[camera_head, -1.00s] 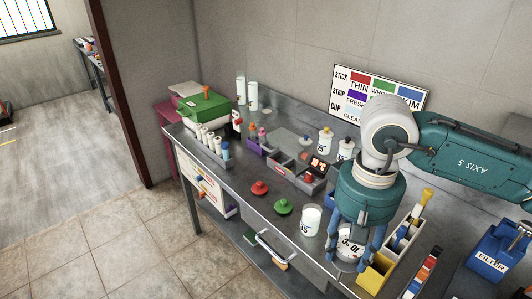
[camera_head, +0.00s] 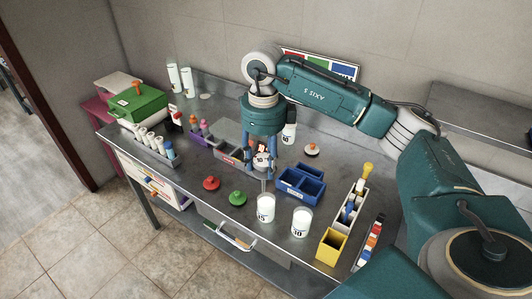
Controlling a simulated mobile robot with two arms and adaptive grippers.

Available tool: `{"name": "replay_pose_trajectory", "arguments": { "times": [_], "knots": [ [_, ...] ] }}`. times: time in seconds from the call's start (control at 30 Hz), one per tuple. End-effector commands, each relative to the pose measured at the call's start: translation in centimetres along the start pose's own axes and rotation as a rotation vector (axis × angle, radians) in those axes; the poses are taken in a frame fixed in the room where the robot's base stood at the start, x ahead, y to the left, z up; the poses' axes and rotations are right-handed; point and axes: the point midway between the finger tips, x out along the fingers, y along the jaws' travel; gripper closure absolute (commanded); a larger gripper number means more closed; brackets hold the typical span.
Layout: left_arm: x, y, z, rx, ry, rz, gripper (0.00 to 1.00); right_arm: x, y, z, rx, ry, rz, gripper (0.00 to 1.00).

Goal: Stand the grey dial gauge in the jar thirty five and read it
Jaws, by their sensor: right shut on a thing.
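My right gripper (camera_head: 261,165) is shut, fingers pointing down, on what looks like the grey dial gauge (camera_head: 262,160). A small pale round face shows between the fingers, and a thin stem runs down from it. The white jar thirty five (camera_head: 265,208) stands on the bench just below, in front of the gripper. The stem's tip shows close to the jar's mouth; I cannot tell whether it is inside. The dial reading is too small to make out. My left gripper is not in view.
A second white jar (camera_head: 301,222), seemingly marked 10, stands right of jar thirty five. Also on the bench are a blue tray (camera_head: 302,192), a red lid (camera_head: 211,183), a green lid (camera_head: 237,198) and a yellow bin (camera_head: 331,246). A green box (camera_head: 138,103) is at the left.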

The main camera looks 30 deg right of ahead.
Motion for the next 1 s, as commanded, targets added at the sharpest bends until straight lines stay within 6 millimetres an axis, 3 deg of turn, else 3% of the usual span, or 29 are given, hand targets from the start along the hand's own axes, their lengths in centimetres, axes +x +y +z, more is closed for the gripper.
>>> {"name": "replay_pose_trajectory", "arguments": {
  "times": [0.2,0.63,1.0],
  "knots": [
    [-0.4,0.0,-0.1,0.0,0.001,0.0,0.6,0.1,-1.0,-0.3,0.156,0.008,-0.001,0.83],
    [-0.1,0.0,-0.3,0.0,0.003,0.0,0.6,0.2,-0.9,-0.3,0.159,0.008,-0.001,0.83],
    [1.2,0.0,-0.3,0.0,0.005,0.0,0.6,1.9,-0.9,-0.3,0.157,0.008,-0.001,0.83]
  ]
}}
